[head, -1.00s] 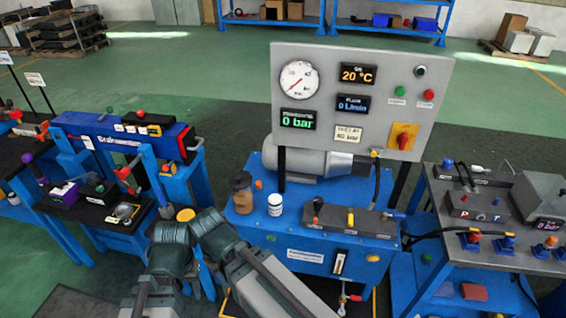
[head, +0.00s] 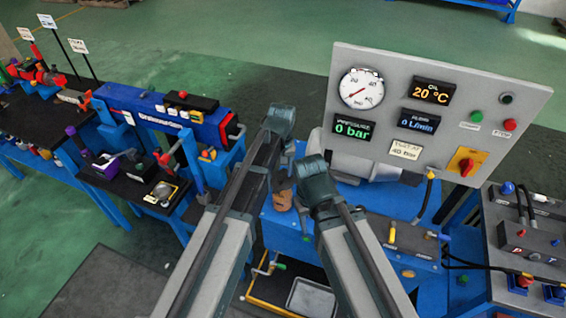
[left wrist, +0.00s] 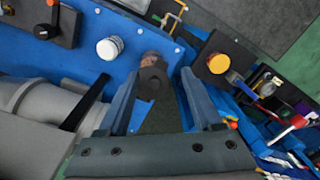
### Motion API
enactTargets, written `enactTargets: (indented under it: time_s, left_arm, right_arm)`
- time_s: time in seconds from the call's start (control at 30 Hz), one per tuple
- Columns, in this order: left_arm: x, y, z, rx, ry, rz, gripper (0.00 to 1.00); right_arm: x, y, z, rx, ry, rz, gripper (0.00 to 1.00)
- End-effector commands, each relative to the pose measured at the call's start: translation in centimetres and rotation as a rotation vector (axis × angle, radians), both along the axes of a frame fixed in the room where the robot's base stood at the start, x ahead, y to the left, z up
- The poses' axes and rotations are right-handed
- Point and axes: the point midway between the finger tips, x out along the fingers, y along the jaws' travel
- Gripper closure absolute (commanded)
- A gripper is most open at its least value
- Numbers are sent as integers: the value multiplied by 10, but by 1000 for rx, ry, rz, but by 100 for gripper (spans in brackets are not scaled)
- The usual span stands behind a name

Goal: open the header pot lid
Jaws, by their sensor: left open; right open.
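The header pot (head: 282,198) is a small brown pot on the blue power unit, partly covered by my left gripper in the head view. My left gripper (head: 281,168) is open over the pot; whether a finger touches the lid I cannot tell. My right gripper (head: 318,182) is beside the pot on the right, in front of the panel's lower left; its fingers are mostly hidden.
A grey gauge panel (head: 395,190) stands behind and right of the pot. A white-capped jar (left wrist: 110,48) stands near the pot. A valve block (head: 400,238) sits on the unit to the right. Other benches stand left and right.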

Motion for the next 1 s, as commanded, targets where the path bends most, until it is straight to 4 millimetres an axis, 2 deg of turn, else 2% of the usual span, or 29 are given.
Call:
enactTargets:
  time_s: [0.03, 0.1, 0.23, 0.47, 0.67, 1.0]
  left_arm:
    - [32, -2, 20, -8, -4, 62, 34]
    - [53, 0, 27, -17, -8, 136, 34]
    - [72, 2, 33, -27, -11, 212, 34]
    - [72, 2, 30, -29, -13, 229, 34]
    - [72, 2, 19, -28, -12, 227, 34]
    - [72, 2, -23, -28, -12, 226, 34]
  right_arm:
    - [0, 0, 20, 0, 0, 0, 50]
    - [0, 0, 27, 0, 0, 1, 50]
    - [0, 0, 33, 0, 0, 1, 50]
    - [0, 0, 30, 0, 0, 1, 50]
    - [0, 0, 19, 0, 0, 0, 50]
    - [0, 0, -23, 0, 0, -1, 50]
